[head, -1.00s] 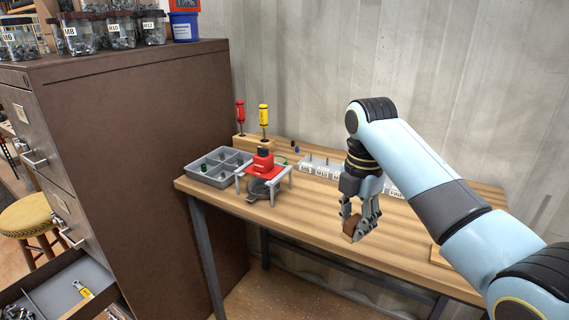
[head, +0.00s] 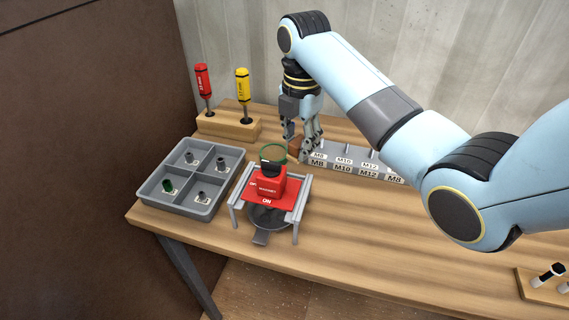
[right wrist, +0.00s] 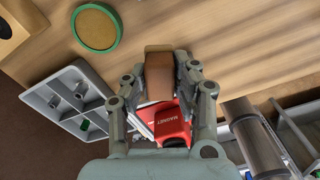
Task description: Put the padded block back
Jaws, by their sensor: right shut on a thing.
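The padded block (head: 295,146) is brown and partly hidden by the fingers of my right gripper (head: 303,148), which is shut on it. In the right wrist view the block (right wrist: 159,76) sits between the two fingertips (right wrist: 162,82), tan on its upper face and darker brown below. The gripper is low over the workbench, behind the red magnet stand and beside the labelled bin row. I cannot tell whether the block touches the bench. My left gripper is not in view.
A red magnet block (head: 268,188) sits on a small stand. A green-rimmed round pad (right wrist: 96,27) lies on the bench near the gripper. A grey divided tray (head: 150,192) is at left, a wooden screwdriver holder (head: 228,127) behind it, and labelled bins (head: 340,168) at right. The front bench is clear.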

